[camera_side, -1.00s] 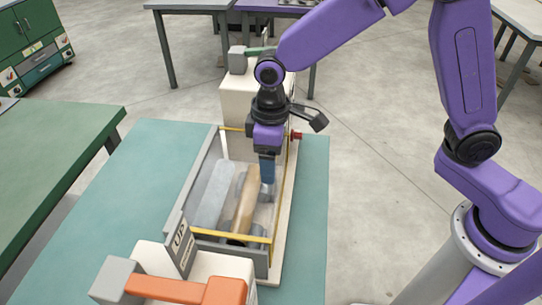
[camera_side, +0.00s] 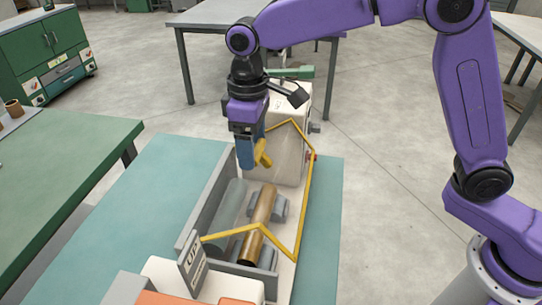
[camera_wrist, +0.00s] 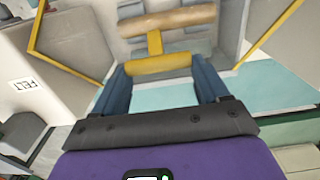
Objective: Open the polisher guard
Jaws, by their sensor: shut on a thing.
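The polisher guard is a clear cover with a yellow frame (camera_side: 306,207); it stands raised and tilted over the machine's trough. Its yellow handle (camera_side: 263,154) shows at the gripper, and in the wrist view its bar (camera_wrist: 160,64) lies between the blue fingers. Under the guard, a brown roller (camera_side: 259,218) and a grey roller (camera_side: 228,217) lie in the grey-walled trough. The clear panel is hard to make out.
A cream housing (camera_side: 285,160) stands at the far end of the trough. An upright grey plate (camera_side: 191,264) with a label stands at the near end. The teal bench top (camera_side: 180,175) is clear on the left. A green table (camera_side: 60,185) stands further left.

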